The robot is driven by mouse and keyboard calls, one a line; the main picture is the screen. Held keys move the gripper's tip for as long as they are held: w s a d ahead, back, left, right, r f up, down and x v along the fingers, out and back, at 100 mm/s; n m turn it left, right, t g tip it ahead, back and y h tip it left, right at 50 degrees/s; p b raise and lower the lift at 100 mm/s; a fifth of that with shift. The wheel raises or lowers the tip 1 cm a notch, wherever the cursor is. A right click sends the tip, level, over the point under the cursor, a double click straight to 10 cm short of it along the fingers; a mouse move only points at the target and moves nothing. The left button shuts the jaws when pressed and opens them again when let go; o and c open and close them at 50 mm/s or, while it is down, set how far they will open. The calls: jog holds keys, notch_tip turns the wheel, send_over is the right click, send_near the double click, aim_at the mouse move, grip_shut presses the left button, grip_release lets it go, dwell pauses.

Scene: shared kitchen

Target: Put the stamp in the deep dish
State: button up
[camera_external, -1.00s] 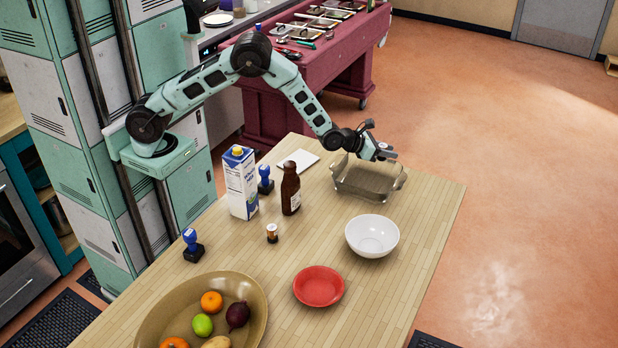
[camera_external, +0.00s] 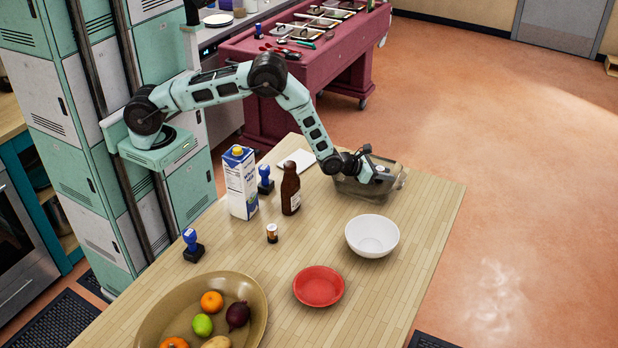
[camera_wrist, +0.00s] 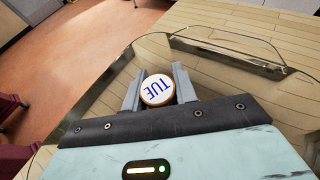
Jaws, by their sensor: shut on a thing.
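My gripper (camera_wrist: 160,71) is shut on a round stamp (camera_wrist: 158,90), whose pale face with blue letters "TUE" shows between the two fingers in the wrist view. The deep dish (camera_external: 362,194) is a clear glass dish with handles at the far end of the table. In the external view my gripper (camera_external: 381,174) is low over the dish, seemingly within its rim. The dish's glass rim (camera_wrist: 226,53) also shows around the fingers in the wrist view. I cannot tell whether the stamp touches the dish's bottom.
A white bowl (camera_external: 372,237) and a red bowl (camera_external: 319,287) stand nearer. A milk carton (camera_external: 241,183), a brown bottle (camera_external: 291,189), a small jar (camera_external: 272,234) and two blue-handled stamps (camera_external: 265,180) (camera_external: 193,246) stand left. A large fruit bowl (camera_external: 255,325) is in front.

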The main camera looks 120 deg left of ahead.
jog(key=shift+f, duration=0.2)
jog(key=o, duration=0.7)
jog(key=shift+r, duration=0.1)
jog(key=shift+o, duration=0.2)
jog(key=shift+r, duration=0.15)
jog(key=b+v, duration=0.1)
jog(key=v, duration=0.1)
jog(key=b+v, duration=0.1)
jog(key=v, duration=0.2)
jog(key=shift+r, duration=0.35)
notch_tip(320, 180, up, 6)
jog(key=b, duration=0.1)
jog(key=shift+r+b, duration=0.15)
jog(key=shift+b, duration=0.25)
